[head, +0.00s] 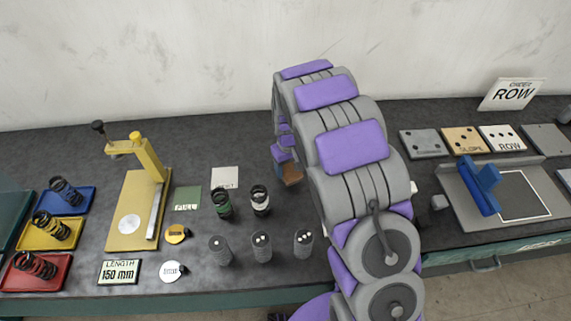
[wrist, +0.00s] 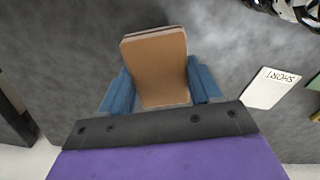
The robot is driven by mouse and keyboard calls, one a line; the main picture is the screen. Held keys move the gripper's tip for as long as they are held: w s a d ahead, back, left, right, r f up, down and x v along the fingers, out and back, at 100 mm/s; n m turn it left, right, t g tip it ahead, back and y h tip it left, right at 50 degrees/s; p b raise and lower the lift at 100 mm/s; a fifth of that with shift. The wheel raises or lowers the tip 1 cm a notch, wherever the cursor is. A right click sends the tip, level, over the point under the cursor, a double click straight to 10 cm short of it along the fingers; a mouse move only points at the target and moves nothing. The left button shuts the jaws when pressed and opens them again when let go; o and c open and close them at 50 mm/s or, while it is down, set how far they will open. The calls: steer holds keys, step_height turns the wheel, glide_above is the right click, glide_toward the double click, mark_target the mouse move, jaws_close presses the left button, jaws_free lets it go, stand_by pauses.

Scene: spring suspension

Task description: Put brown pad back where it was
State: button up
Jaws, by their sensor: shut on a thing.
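The brown pad (wrist: 155,62) is held between the two blue fingers of my gripper (wrist: 160,92) in the wrist view. Its flat face shows and its far end sticks out past the fingers. In the head view the brown pad (head: 291,174) shows as a small brown patch at the end of my arm, left of the purple arm links. My gripper is mostly hidden there behind the arm. Dark bench top shows around the pad in the wrist view; whether the pad touches it I cannot tell.
The SHORT card (wrist: 270,88) lies right of my gripper in the wrist view. Springs on holders (head: 260,200) stand left of my arm. A grey fixture with a blue block (head: 482,188) and several tiles (head: 464,140) are at right. A yellow gauge (head: 140,200) stands at left.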

steer(key=shift+w+a+f+b, duration=0.15)
steer(key=shift+w, duration=1)
steer(key=shift+w+a+f+b, duration=0.1)
steer(key=shift+w+a+b, duration=0.05)
steer(key=shift+w, duration=0.95)
step_height(320, 180, down, 4)
steer(key=shift+w+r+b, duration=0.1)
steer(key=shift+r+b, duration=0.1)
steer(key=shift+b, duration=0.45)
steer(key=shift+r, duration=0.1)
steer(key=o, duration=1)
